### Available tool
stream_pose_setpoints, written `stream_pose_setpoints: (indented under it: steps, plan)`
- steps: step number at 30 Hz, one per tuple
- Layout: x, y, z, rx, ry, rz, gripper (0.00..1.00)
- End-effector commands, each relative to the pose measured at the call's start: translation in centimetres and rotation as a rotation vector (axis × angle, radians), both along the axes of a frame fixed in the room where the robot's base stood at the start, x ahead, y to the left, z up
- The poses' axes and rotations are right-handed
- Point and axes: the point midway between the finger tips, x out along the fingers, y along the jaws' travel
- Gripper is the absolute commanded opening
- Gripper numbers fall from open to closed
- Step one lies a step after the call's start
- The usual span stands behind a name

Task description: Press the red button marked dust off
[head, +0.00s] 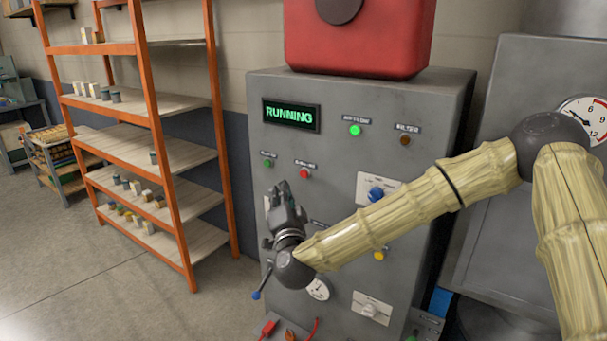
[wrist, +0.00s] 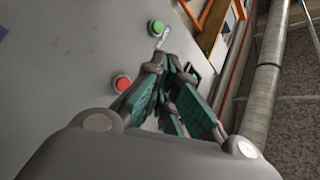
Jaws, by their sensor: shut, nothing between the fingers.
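The red button (head: 304,173) is on the front of the grey cabinet (head: 330,235), under a small label too small to read. It also shows in the wrist view (wrist: 122,83), just left of my fingers. A green button (head: 267,162) is to its left on the panel; in the wrist view the green button (wrist: 155,27) is above the red one. My gripper (head: 280,187) is shut and empty, fingers pointing up, in front of the panel just below and left of the red button. I cannot tell whether the fingers touch the panel. A display (head: 291,115) reads RUNNING.
A lit green lamp (head: 355,131), a dark amber lamp (head: 405,140), a blue knob (head: 376,194) and a yellow button (head: 381,254) are nearby on the panel. Orange shelves (head: 180,200) stand left, with open floor before them. A red housing (head: 360,45) sits on top.

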Motion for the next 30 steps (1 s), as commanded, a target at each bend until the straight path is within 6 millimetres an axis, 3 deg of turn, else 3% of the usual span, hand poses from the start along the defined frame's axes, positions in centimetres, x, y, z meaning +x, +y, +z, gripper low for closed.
stream_pose_setpoints:
  steps: [15,30]
  plan:
    - [4.0,-2.9,-0.1,0.000,-0.001,0.000,0.00]
    - [4.5,-3.2,0.0,0.001,0.000,0.000,0.00]
